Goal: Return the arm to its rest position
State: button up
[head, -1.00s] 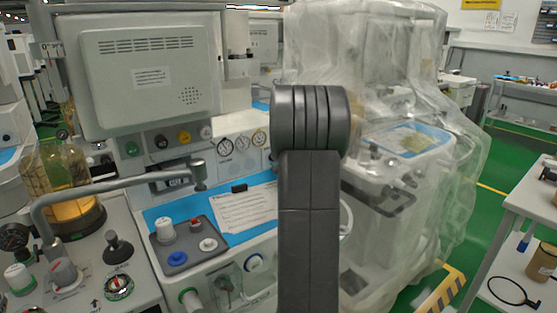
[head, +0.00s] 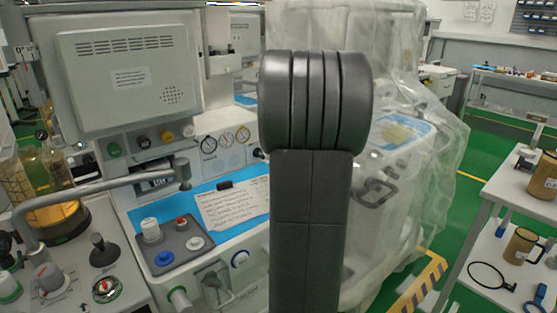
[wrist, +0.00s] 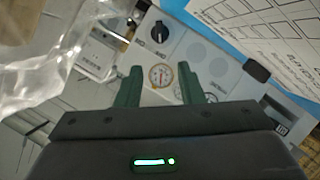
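My gripper (wrist: 160,88) shows in the wrist view as two dark green fingers standing apart, with nothing between them. Behind the fingers lies the cart's white panel with a round gauge (wrist: 161,75) and a black knob (wrist: 159,32). In the head view my dark grey arm stands upright in the middle, in front of the anaesthesia cart (head: 215,262); my gripper is hidden there.
A grey monitor (head: 122,75) tops the cart, with a paper sheet (head: 232,204) on its blue worktop. A plastic-covered machine (head: 430,165) stands behind my arm. A white table (head: 515,190) with brown jars is at right. Green floor shows between them.

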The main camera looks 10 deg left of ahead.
jog(key=b+x, duration=0.1)
jog(key=x, duration=1.3)
jog(key=shift+b, duration=0.35)
jog(key=shift+r, duration=0.1)
jog(key=shift+s, duration=0.1)
